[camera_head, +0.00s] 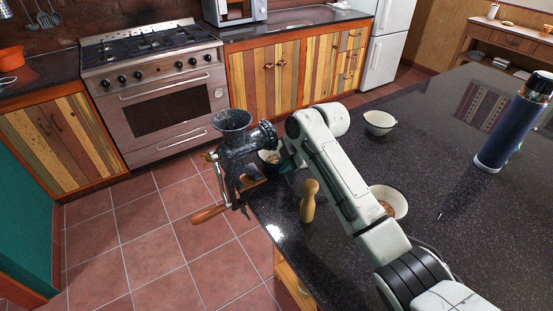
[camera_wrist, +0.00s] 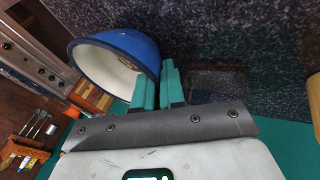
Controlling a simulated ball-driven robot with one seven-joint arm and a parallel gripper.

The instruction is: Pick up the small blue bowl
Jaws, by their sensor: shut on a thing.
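The small blue bowl (camera_wrist: 138,46), blue outside and pale inside, is tilted in the wrist view. Its rim and side pass between the teal fingers of my gripper (camera_wrist: 158,88), which is shut on the bowl's wall. In the head view the bowl (camera_head: 268,156) shows only in part, between the meat grinder and my arm, at the counter's left corner. My gripper (camera_head: 287,164) is mostly hidden there behind my arm. Something small lies inside the bowl; I cannot tell what. I cannot tell whether the bowl still touches the counter.
A dark meat grinder (camera_head: 233,142) stands close at the counter's left edge. A wooden pepper mill (camera_head: 309,201) is in front. A pale bowl (camera_head: 379,122) stands behind my arm, another bowl (camera_head: 398,199) beside it, and a blue flask (camera_head: 512,125) at right. The right counter is mostly clear.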

